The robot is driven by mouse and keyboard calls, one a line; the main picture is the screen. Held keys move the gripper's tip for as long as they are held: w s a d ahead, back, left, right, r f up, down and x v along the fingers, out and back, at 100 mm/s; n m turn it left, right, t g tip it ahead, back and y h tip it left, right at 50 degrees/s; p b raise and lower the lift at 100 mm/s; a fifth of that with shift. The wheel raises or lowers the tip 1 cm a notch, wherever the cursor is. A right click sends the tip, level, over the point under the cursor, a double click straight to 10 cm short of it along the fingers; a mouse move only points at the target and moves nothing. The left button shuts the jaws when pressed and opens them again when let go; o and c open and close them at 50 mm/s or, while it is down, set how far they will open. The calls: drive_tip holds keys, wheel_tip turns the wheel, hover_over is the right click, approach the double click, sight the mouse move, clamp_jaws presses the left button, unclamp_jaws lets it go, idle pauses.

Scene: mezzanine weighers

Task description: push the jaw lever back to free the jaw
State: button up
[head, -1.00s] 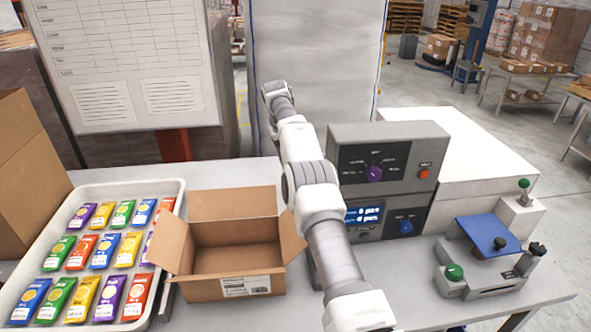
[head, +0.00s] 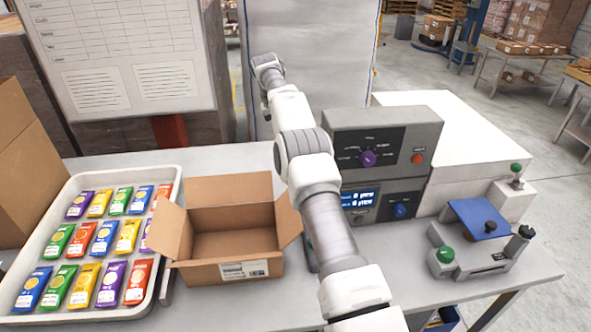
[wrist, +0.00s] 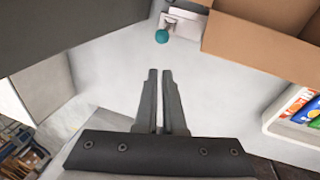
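At the right of the table stands a grey fixture (head: 484,262) with a blue plate (head: 480,218), black knobs and a green ball knob (head: 445,254) at its front left. A second green knob (head: 516,168) stands behind it on a white block. In the wrist view a teal ball knob (wrist: 162,36) sits by a small pale base between the carton and a dark grey panel. I cannot tell which knob belongs to the jaw lever. My gripper (wrist: 160,71) points toward the bare tabletop, fingers together with a thin gap, holding nothing, apart from the teal knob. Its fingers are not discernible in the head view.
An open carton (head: 232,271) stands left of my arm, beside a white tray (head: 30,232) of coloured packets. A grey control box (head: 425,135) with dials and a display stands right of my arm. Bare tabletop shows in front of it.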

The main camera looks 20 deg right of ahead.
drive_tip(key=f+m+t+b, duration=0.1)
drive_tip(key=b, duration=0.2)
drive_tip(key=shift+w, duration=0.1)
clamp_jaws()
drive_tip(key=s+d+f+m+t+b, duration=0.1)
drive_tip(key=s+f+m+t+b, duration=0.25)
drive_tip(key=s+m+b, duration=0.35)
drive_tip(key=s+d+f+m+t+b, duration=0.2)
drive_tip(key=s+f+m+b, duration=0.25)
drive_tip(key=s+b, duration=0.45)
drive_tip(key=w+f, duration=0.7)
drive_tip(key=w, duration=0.3)
drive_tip(key=shift+w+d+f+b, duration=0.15)
drive_tip(key=shift+w+d+b, duration=0.1)
drive_tip(key=shift+d+b, duration=0.2)
drive_tip(key=shift+g, duration=0.25)
